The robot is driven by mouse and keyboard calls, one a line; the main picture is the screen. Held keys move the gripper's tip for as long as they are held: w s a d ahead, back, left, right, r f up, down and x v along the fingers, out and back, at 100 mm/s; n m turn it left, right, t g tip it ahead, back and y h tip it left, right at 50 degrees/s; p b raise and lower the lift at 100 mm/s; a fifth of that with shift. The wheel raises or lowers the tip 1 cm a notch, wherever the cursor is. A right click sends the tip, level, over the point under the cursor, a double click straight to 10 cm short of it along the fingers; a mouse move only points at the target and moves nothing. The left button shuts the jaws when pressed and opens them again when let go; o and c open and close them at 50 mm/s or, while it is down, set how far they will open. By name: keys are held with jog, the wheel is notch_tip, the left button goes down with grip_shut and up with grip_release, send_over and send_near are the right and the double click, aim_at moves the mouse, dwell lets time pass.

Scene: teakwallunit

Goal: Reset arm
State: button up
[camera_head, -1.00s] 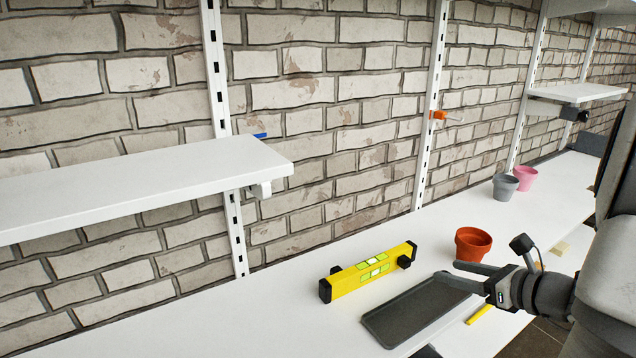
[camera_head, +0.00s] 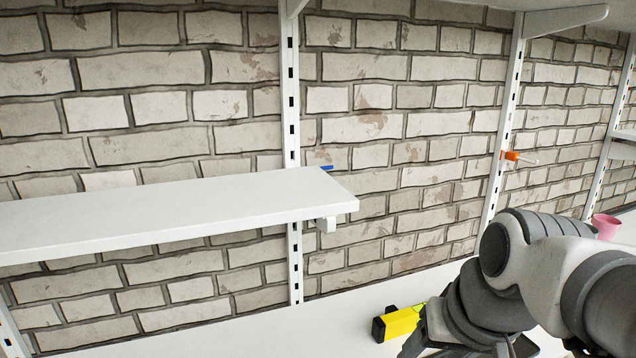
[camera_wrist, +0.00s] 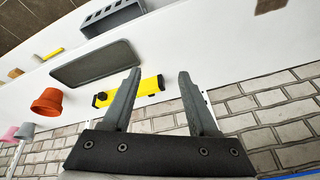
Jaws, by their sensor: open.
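My gripper (camera_wrist: 157,105) is open and empty in the wrist view, its two dark fingers apart. Beyond the fingers lies a yellow spirit level (camera_wrist: 148,87) on the white worktop. In the head view my arm fills the lower right. It covers most of the level (camera_head: 400,322), of which only the left end shows. My fingertips are hidden in the head view.
A white shelf (camera_head: 180,210) juts from the brick wall at left. In the wrist view a dark tray (camera_wrist: 95,64), a terracotta pot (camera_wrist: 48,102) and a grey rack (camera_wrist: 112,15) stand nearby. A pink pot (camera_head: 606,226) shows at far right.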

jog(key=s+r+n+t+h+p, duration=0.1)
jog(key=s+r+p, duration=0.2)
jog(key=r+p, duration=1.6)
jog(key=shift+a+p, duration=0.3)
jog(key=shift+p, duration=0.2)
